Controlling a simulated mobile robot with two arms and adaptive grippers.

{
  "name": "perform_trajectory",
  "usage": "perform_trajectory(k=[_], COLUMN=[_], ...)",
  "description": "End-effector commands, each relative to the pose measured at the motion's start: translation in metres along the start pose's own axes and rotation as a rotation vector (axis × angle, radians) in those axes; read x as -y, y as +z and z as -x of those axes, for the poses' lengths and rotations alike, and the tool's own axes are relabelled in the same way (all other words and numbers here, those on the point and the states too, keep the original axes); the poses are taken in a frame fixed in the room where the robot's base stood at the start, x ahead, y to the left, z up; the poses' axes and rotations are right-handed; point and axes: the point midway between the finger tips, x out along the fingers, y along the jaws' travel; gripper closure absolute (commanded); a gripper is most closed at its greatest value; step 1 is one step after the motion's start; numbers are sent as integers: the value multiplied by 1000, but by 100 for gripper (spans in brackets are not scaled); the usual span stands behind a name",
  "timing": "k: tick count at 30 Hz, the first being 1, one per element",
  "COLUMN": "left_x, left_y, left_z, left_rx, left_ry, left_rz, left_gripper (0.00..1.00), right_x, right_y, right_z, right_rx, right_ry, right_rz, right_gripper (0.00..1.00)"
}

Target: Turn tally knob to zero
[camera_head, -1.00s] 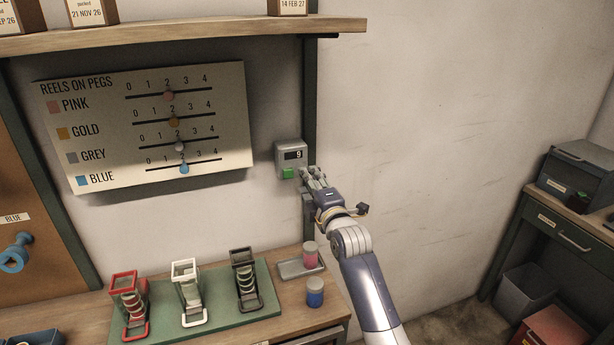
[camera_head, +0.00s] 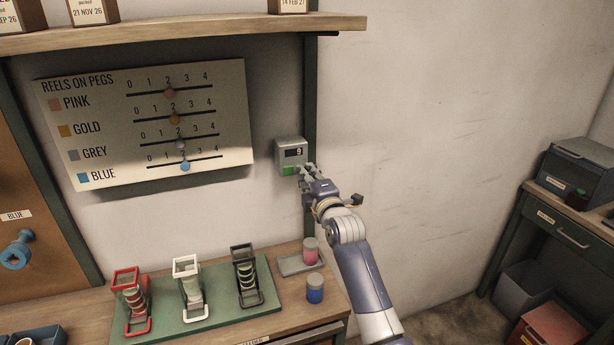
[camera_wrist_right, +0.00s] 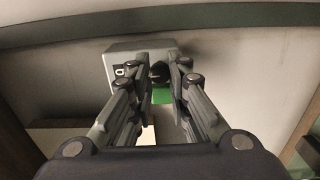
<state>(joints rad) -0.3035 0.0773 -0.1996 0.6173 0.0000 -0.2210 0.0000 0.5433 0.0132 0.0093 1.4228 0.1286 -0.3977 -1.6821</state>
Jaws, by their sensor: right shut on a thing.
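The grey tally counter box (camera_head: 289,148) is mounted on the wall by the dark green post. Its dark display (camera_head: 293,154) reads 9 in the head view, and a green part (camera_head: 288,170) shows at its lower front. My right gripper (camera_head: 304,171) is at the box's lower right side. In the right wrist view the gripper (camera_wrist_right: 160,75) is shut with its fingertips on either side of the dark round knob (camera_wrist_right: 159,71) on the box (camera_wrist_right: 118,52). Most of the knob is hidden in the head view. My left gripper is not in view.
A sign board (camera_head: 215,105) with coloured sliders hangs left of the box. A shelf (camera_head: 230,31) runs above. Below, the bench holds a green mat (camera_head: 215,316) with red, white and black stands, and pink and blue jars. The wall to the right is clear.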

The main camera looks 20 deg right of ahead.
Motion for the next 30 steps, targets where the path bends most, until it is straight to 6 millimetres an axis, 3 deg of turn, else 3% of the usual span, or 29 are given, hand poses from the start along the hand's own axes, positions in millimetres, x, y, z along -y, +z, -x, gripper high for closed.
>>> perform_trajectory(k=[11, 30], left_x=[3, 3], left_y=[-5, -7], left_z=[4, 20], left_rx=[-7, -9], left_ry=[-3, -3], left_rz=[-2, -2], left_gripper=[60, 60], right_x=[0, -1], right_y=[0, 0], right_z=[0, 0], right_rx=[1, 1], right_ry=[-1, -1], right_rz=[-111, -687], right_gripper=[100, 100])
